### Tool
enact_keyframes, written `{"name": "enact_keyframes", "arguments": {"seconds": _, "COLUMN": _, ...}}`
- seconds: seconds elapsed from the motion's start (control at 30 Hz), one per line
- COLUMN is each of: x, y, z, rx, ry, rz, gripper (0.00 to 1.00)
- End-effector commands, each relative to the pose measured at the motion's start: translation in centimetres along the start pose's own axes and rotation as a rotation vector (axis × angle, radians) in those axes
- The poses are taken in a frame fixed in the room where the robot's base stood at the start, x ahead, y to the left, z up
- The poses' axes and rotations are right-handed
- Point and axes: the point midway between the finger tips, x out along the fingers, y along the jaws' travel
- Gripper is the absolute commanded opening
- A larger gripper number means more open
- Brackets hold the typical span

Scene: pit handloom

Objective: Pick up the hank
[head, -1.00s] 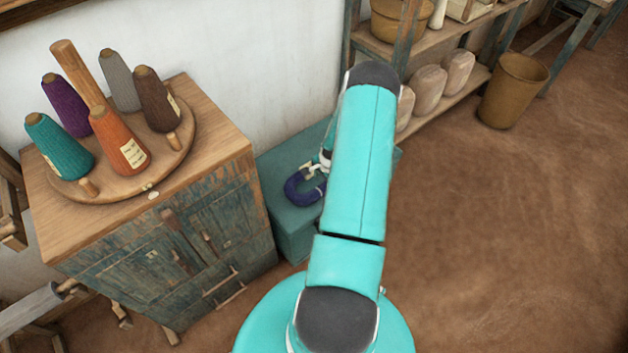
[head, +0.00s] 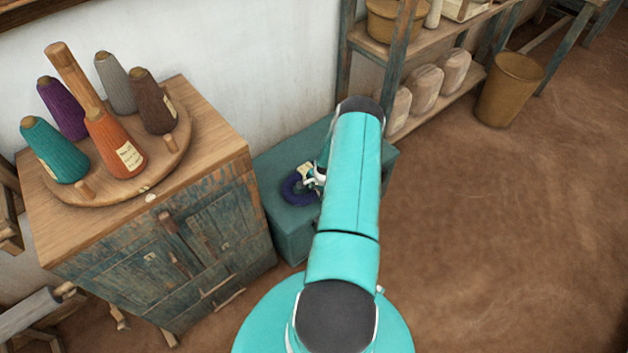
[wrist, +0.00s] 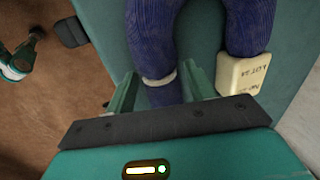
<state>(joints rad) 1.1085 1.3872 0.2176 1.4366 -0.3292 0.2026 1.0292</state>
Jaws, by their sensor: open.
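The dark blue hank (head: 289,191) lies on a low teal chest (head: 268,170) and is partly hidden by my gripper and arm. In the wrist view the hank (wrist: 151,40) shows as a bent loop with a pale tie band (wrist: 159,79) around one leg. A cream lettered tag (wrist: 243,74) is at its other leg. My gripper (wrist: 165,82) is open, one finger on each side of the banded leg. A gap shows beside the right finger; whether the left finger touches is unclear. In the head view my gripper (head: 314,180) is at the hank's right side.
A wooden cabinet (head: 190,245) with several yarn cones on a round board (head: 158,185) stands left of the chest. A shelf rack (head: 433,103) and a brown bin (head: 508,88) stand to the right. The wall is behind; open floor (head: 510,230) lies at right.

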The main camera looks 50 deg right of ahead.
Motion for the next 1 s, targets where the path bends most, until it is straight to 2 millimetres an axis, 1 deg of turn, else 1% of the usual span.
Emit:
{"name": "enact_keyframes", "arguments": {"seconds": 0.03, "x": 0.0, "y": 0.0, "z": 0.0, "rx": 0.000, "ry": 0.000, "rz": 0.000, "gripper": 0.54}}
{"name": "enact_keyframes", "arguments": {"seconds": 0.07, "x": 0.0, "y": 0.0, "z": 0.0, "rx": 0.000, "ry": 0.000, "rz": 0.000, "gripper": 0.52}}
{"name": "enact_keyframes", "arguments": {"seconds": 0.1, "x": 0.0, "y": 0.0, "z": 0.0, "rx": 0.000, "ry": 0.000, "rz": 0.000, "gripper": 0.44}}
{"name": "enact_keyframes", "arguments": {"seconds": 0.17, "x": 0.0, "y": 0.0, "z": 0.0, "rx": 0.000, "ry": 0.000, "rz": 0.000, "gripper": 0.32}}
{"name": "enact_keyframes", "arguments": {"seconds": 0.2, "x": 0.0, "y": 0.0, "z": 0.0, "rx": 0.000, "ry": 0.000, "rz": 0.000, "gripper": 0.24}}
{"name": "enact_keyframes", "arguments": {"seconds": 0.23, "x": 0.0, "y": 0.0, "z": 0.0, "rx": 0.000, "ry": 0.000, "rz": 0.000, "gripper": 0.18}}
{"name": "enact_keyframes", "arguments": {"seconds": 0.27, "x": -0.1, "y": 0.0, "z": 0.0, "rx": 0.000, "ry": 0.001, "rz": -0.001, "gripper": 0.16}}
{"name": "enact_keyframes", "arguments": {"seconds": 0.53, "x": -0.2, "y": -0.1, "z": 0.0, "rx": 0.000, "ry": 0.001, "rz": -0.001, "gripper": 0.16}}
{"name": "enact_keyframes", "arguments": {"seconds": 0.67, "x": -0.8, "y": -0.2, "z": -0.1, "rx": -0.001, "ry": 0.002, "rz": -0.002, "gripper": 0.16}}
{"name": "enact_keyframes", "arguments": {"seconds": 0.77, "x": -1.8, "y": -0.4, "z": -0.1, "rx": -0.001, "ry": 0.002, "rz": -0.002, "gripper": 0.16}}
{"name": "enact_keyframes", "arguments": {"seconds": 0.87, "x": -3.5, "y": -0.8, "z": -0.1, "rx": 0.000, "ry": 0.003, "rz": -0.002, "gripper": 0.16}}
{"name": "enact_keyframes", "arguments": {"seconds": 0.97, "x": -5.5, "y": 0.4, "z": 0.8, "rx": -0.001, "ry": 0.002, "rz": 0.000, "gripper": 0.16}}
{"name": "enact_keyframes", "arguments": {"seconds": 1.0, "x": -6.5, "y": 0.8, "z": 1.1, "rx": -0.001, "ry": 0.002, "rz": 0.000, "gripper": 0.16}}
